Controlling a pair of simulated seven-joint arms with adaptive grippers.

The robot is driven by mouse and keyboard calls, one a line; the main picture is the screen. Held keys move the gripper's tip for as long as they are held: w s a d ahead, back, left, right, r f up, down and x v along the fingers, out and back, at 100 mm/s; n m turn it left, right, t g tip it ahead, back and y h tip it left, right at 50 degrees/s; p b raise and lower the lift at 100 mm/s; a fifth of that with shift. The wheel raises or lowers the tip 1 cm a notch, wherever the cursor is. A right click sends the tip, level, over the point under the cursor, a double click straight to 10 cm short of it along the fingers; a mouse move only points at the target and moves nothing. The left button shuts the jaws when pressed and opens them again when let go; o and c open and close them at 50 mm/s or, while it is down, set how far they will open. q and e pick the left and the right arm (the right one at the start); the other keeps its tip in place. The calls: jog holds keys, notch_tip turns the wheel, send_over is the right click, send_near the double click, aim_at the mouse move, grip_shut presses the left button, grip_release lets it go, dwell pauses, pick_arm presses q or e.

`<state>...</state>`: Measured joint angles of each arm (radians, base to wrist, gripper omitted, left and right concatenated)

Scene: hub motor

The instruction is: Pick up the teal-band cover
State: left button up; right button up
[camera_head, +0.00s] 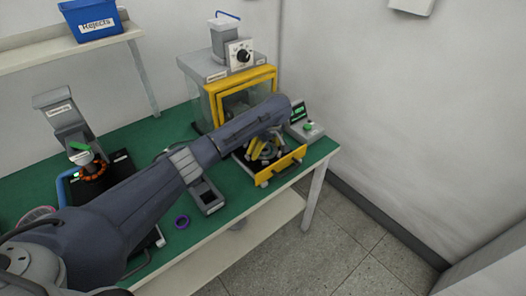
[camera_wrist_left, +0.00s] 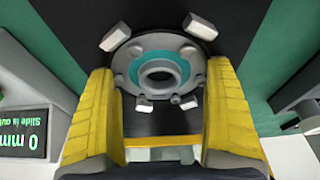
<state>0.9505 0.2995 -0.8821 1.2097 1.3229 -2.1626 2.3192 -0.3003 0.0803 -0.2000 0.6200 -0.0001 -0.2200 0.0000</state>
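The teal-band cover (camera_wrist_left: 158,71) is a round grey flanged part with a teal ring and a raised hub with a hole. It lies over the dark slide, with several pale clamp blocks around it. My left gripper (camera_wrist_left: 160,88) reaches over it, with its yellow fingers spread on opposite sides of the rim. I cannot tell whether they touch it. In the head view my left gripper (camera_head: 264,150) is above the pulled-out yellow-fronted slide (camera_head: 278,170), and the cover is hard to make out beneath it. My right gripper is not in view.
The yellow-framed press (camera_head: 217,100) stands behind the slide. A small control box (camera_head: 309,130) stands to its right. A purple ring (camera_head: 182,221) lies near the front edge of the green table (camera_head: 225,208). A fixture (camera_head: 62,117) stands at the left, and a blue Rejects bin (camera_head: 92,18) is on the shelf.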

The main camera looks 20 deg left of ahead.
pick_arm(q)
jog(key=shift+s, duration=0.15)
grip_shut()
notch_tip(320, 180, up, 19)
jog(key=f, duration=0.8)
jog(key=a+f, duration=0.1)
jog(key=f, duration=0.3)
jog(key=shift+s+f, duration=0.15)
jog(key=shift+s, duration=0.1)
jog(key=shift+w+d+f, duration=0.1)
jog(key=shift+w, duration=0.35)
jog(key=shift+f, duration=1.5)
